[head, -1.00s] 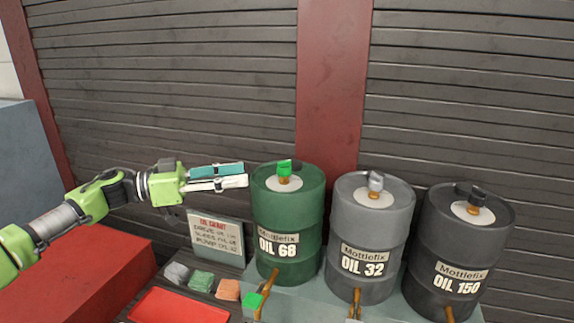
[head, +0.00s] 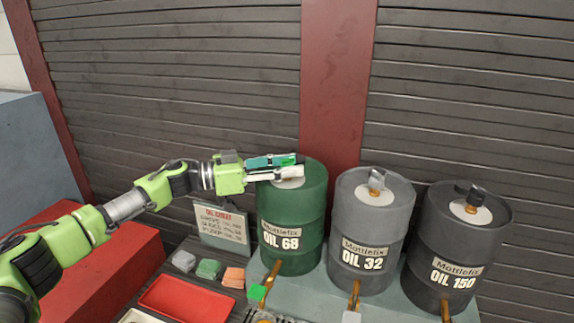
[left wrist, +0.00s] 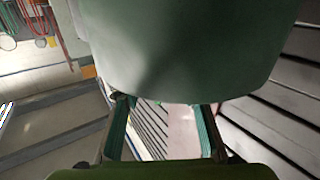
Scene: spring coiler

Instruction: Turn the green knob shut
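The green drum (head: 291,215) labelled OIL 68 stands at the left end of the row in the head view. The green knob (head: 289,160) on its lid is mostly hidden by my fingers; only a bit of green shows. My left gripper (head: 297,166) reaches in from the left, level over the lid, with its fingertips at the knob. In the left wrist view the two fingers (left wrist: 166,108) are apart and the drum (left wrist: 180,50) fills the top. I cannot tell whether the fingers touch the knob. A second green handle (head: 257,292) is on the drum's lower tap. My right gripper is out of view.
A light grey OIL 32 drum (head: 365,220) and a dark OIL 150 drum (head: 445,235) stand to the right. A shutter wall is behind.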

